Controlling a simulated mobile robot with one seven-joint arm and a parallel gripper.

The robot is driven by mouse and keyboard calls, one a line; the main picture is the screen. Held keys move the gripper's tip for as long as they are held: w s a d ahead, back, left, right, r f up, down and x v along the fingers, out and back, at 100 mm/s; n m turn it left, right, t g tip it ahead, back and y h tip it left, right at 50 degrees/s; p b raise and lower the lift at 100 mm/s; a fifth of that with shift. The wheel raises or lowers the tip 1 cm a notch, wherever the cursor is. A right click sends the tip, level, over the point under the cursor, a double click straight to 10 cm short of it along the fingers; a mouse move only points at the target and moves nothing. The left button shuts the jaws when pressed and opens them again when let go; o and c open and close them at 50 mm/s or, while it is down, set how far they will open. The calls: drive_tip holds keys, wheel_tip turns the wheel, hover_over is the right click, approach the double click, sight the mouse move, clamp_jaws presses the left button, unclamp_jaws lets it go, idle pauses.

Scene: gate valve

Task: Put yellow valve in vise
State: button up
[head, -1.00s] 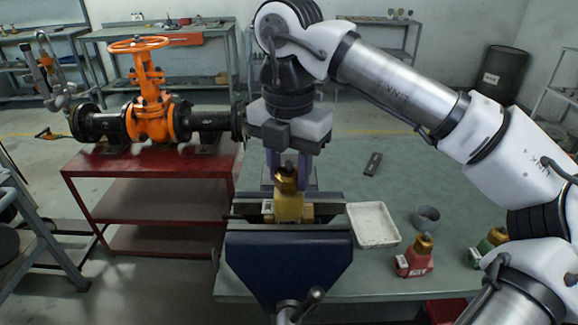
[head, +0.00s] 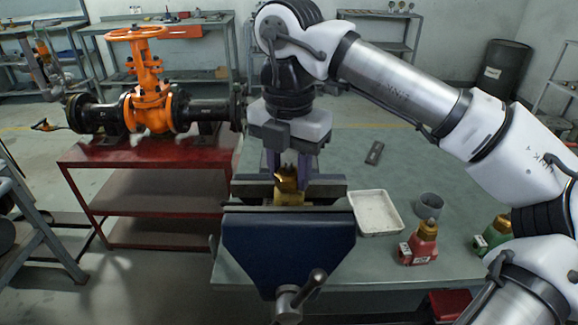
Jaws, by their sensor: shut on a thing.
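The yellow valve (head: 289,197) is at the vise in the middle of the head view, low between the vise's two jaws, with its brass-coloured top showing. The blue vise (head: 287,250) is fixed at the front edge of the green table, its handle toward me. My gripper (head: 290,172) points down from above, its purple fingers on either side of the valve's top and shut on it. The fingertips and the valve's lower part are partly hidden. Whether the jaws touch the valve cannot be told.
A white tray (head: 376,212), a grey cup (head: 430,206), a red valve (head: 421,244) and a green valve (head: 494,237) stand right of the vise. A dark flat item (head: 374,153) lies behind. An orange gate valve (head: 150,100) on a red table stands left.

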idle(0.3)
drive_tip(key=o, duration=1.2)
drive_tip(key=shift+c, duration=0.2)
drive_tip(key=shift+r+p, duration=2.4)
drive_tip(key=shift+r, duration=1.15)
